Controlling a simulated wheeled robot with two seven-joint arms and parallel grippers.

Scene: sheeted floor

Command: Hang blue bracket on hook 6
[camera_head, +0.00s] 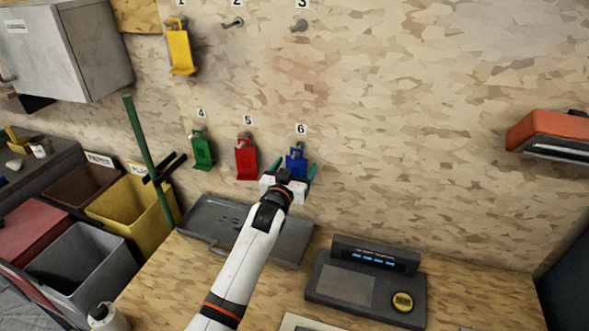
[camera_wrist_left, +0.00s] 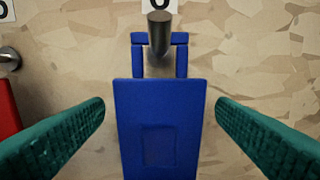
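The blue bracket (camera_head: 297,160) is against the wall at hook 6 (camera_head: 300,145), under the label 6. In the left wrist view, the blue bracket (camera_wrist_left: 160,125) is upright, and its top loop surrounds the dark peg of the hook (camera_wrist_left: 160,32). The peg covers the middle of the loop's top bar. My left gripper (camera_head: 295,171) is in front of the bracket. Its green fingers (camera_wrist_left: 160,108) are spread on either side, with a visible gap between each finger and the bracket. My right gripper is out of view.
A red bracket (camera_head: 246,160) hangs at hook 5, a green one (camera_head: 201,152) at hook 4, and a yellow one (camera_head: 180,52) at hook 1. Hooks 2 (camera_head: 234,22) and 3 (camera_head: 299,26) are bare. A grey tray (camera_head: 205,217) and a dark scale (camera_head: 345,284) are below.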

